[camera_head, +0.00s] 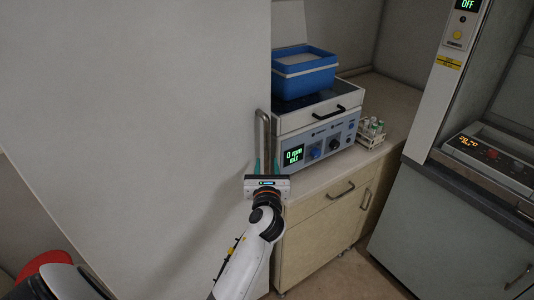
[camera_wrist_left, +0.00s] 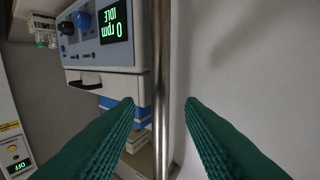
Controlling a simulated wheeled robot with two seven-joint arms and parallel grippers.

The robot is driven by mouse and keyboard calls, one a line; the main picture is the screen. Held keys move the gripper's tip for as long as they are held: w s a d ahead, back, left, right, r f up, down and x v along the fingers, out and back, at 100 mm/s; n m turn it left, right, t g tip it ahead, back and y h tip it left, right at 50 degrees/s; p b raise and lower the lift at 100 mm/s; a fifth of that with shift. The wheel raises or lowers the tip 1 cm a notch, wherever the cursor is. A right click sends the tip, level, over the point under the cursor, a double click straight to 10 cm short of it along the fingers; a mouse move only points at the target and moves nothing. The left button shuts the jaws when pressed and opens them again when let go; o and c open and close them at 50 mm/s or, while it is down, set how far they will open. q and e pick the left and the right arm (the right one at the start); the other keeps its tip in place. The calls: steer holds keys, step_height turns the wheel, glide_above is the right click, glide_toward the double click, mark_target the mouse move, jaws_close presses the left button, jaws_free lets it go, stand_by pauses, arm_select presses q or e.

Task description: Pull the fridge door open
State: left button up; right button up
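The fridge door (camera_head: 150,120) is a large pale grey panel filling the left of the head view; it also shows in the left wrist view (camera_wrist_left: 240,70). Its vertical metal handle (camera_head: 263,128) is near the door's right edge. In the left wrist view the handle (camera_wrist_left: 160,60) runs as a shiny bar between the two green fingers. My left gripper (camera_head: 267,166) is at the handle's lower part, with its fingers apart on either side of the bar. I see a gap on both sides in the wrist view (camera_wrist_left: 158,104). My right gripper is not in view.
A centrifuge (camera_head: 320,135) with a blue box (camera_head: 303,75) on it stands on the counter right of the handle, with a tube rack (camera_head: 371,132) beside it. A drawer cabinet (camera_head: 325,225) is below. A fume hood (camera_head: 450,200) stands at the right, with floor between.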

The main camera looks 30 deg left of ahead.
mark_target(267, 158)
arm_select(q)
steer(key=x, duration=0.5)
steer(key=shift+s, duration=0.1)
jaws_close()
